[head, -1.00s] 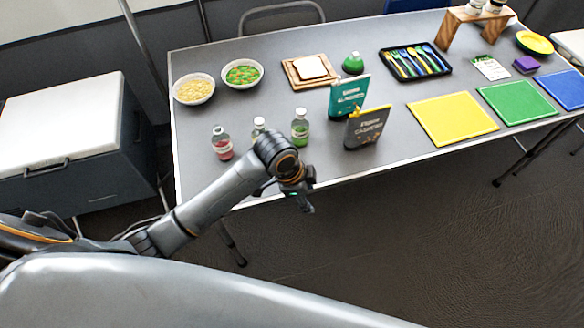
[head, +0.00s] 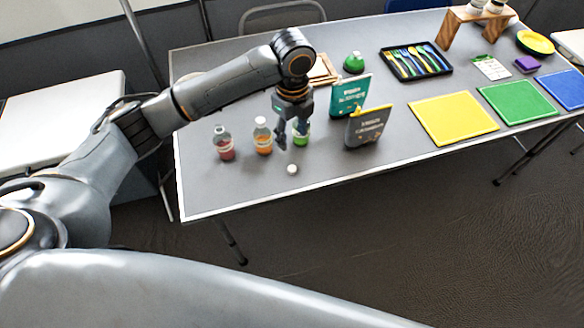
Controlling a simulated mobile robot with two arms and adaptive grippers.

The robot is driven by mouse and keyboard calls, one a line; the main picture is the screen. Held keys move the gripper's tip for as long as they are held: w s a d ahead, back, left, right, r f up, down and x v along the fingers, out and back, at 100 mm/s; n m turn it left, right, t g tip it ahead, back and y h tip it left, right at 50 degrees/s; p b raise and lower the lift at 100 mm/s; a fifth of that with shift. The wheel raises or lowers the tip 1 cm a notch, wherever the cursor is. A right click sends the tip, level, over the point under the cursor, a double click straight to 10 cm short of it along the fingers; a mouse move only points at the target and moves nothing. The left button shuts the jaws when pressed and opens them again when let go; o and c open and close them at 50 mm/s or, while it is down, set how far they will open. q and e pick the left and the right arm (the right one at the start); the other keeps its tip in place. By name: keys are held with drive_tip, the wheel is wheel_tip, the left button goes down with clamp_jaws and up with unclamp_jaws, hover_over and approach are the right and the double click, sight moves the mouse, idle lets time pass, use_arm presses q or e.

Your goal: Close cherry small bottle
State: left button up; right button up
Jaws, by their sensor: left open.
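The cherry small bottle (head: 224,149), clear with red contents, stands upright at the left front of the table. No white cap shows clearly on its top. A small white cap-like piece (head: 292,169) lies on the table near the front edge, to the bottle's right. My left gripper (head: 291,138) points down, open, above and behind the white piece and right of the cherry bottle. It partly covers the green bottle (head: 301,138); I cannot tell whether it touches it. My right gripper is not in view.
An orange bottle (head: 263,141) stands between the cherry bottle and my left gripper. Two upright packets, teal (head: 348,95) and dark grey (head: 367,127), stand to the right. The front left table corner is clear.

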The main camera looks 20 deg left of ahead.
use_arm(q)
drive_tip(key=shift+f, duration=0.1)
hover_over(292, 168)
wheel_tip(292, 168, down, 8)
drive_tip(key=shift+d+f, duration=0.1)
drive_tip(key=shift+f, duration=0.15)
idle(0.3)
wheel_tip(292, 168, down, 5)
drive_tip(key=shift+s+f+p, duration=0.1)
drive_tip(key=shift+p, duration=0.4)
drive_tip(key=c, duration=0.8)
